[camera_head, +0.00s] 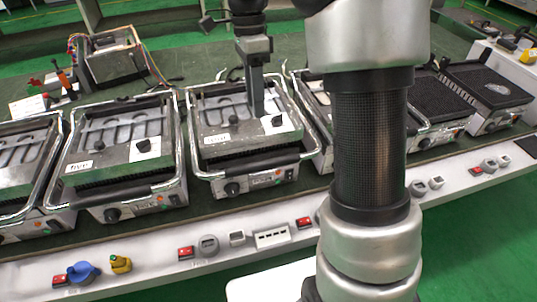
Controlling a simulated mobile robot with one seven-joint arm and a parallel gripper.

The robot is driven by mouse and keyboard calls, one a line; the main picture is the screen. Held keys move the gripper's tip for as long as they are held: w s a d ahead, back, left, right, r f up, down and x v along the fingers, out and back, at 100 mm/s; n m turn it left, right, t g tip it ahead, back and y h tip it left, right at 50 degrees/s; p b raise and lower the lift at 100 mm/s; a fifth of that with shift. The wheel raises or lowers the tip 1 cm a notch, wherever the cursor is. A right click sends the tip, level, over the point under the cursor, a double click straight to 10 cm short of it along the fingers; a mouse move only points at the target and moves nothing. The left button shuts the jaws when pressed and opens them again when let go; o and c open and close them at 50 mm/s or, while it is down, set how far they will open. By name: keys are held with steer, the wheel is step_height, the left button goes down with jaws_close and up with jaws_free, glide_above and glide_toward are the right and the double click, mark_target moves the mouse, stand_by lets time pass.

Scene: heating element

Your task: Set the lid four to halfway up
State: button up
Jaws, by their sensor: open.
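A row of contact grills with metal lids stands on the bench. The lid in the middle (225,120) has a white label that is too small to read surely; it may be lid four. Its black handle bar (250,165) runs along the front, and the lid looks lowered or nearly so. My gripper (257,112) points down over the back right part of this lid. It is open and holds nothing that I can see. Whether its tip touches the lid, I cannot tell. The label on the lid to the left (110,145) seems to read "five".
My arm hides much of the grill to the right. Grills with dark ribbed plates (435,100) stand further right. A metal box with wires (110,57) is at the back left. Red switches, sockets and plugs (83,271) line the bench's front edge.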

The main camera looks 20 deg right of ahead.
mark_target(260, 162)
steer(key=s+f+b, duration=0.1)
steer(key=f, duration=0.4)
steer(key=s+f+b, duration=0.1)
steer(key=f, duration=0.5)
steer(key=s+f+b, duration=0.1)
steer(key=f, duration=0.5)
steer(key=shift+s, duration=0.2)
jaws_close()
